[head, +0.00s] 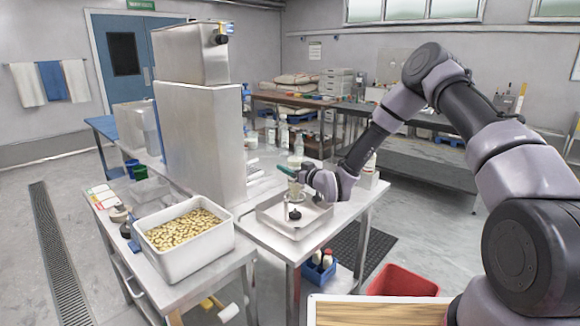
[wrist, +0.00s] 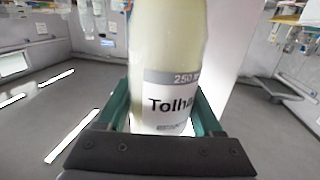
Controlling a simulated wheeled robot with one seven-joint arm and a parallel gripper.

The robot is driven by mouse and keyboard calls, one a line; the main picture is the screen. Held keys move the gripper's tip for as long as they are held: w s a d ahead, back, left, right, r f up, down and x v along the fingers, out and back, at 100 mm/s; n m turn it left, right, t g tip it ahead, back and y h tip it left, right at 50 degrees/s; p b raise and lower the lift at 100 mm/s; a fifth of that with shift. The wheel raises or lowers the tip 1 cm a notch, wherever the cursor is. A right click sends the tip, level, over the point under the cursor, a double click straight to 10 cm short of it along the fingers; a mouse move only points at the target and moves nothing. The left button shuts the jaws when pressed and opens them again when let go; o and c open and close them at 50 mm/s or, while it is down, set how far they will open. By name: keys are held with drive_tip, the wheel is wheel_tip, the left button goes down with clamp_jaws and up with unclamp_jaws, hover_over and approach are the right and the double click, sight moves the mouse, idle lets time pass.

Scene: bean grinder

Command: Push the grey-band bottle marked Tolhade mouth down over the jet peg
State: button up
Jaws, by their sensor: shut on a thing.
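The Tolhade bottle (wrist: 165,50) is pale yellowish with a grey band and a white label reading "Tolha"; the rest of the word is cut off by its curve. My gripper (wrist: 160,100) is shut on it, with a green finger on each side. In the head view, my gripper (head: 291,174) holds the bottle (head: 296,189) above a shallow steel tray (head: 268,222). A small dark fitting, apparently the jet peg (head: 294,214), stands in the tray below the bottle. The bottle's lower end is close above it; I cannot tell whether they touch.
A white bin of beans (head: 172,262) stands left of the tray. A tall steel cabinet (head: 200,140) rises behind it. Several bottles (head: 284,134) stand farther back on the table. A blue caddy (head: 318,270) and a red bin (head: 402,281) are below the table.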

drive_tip(key=shift+f, duration=0.75)
drive_tip(key=shift+f, duration=0.25)
drive_tip(key=shift+f, duration=0.95)
drive_tip(key=shift+f, duration=0.15)
idle(0.3)
drive_tip(key=shift+f, duration=0.85)
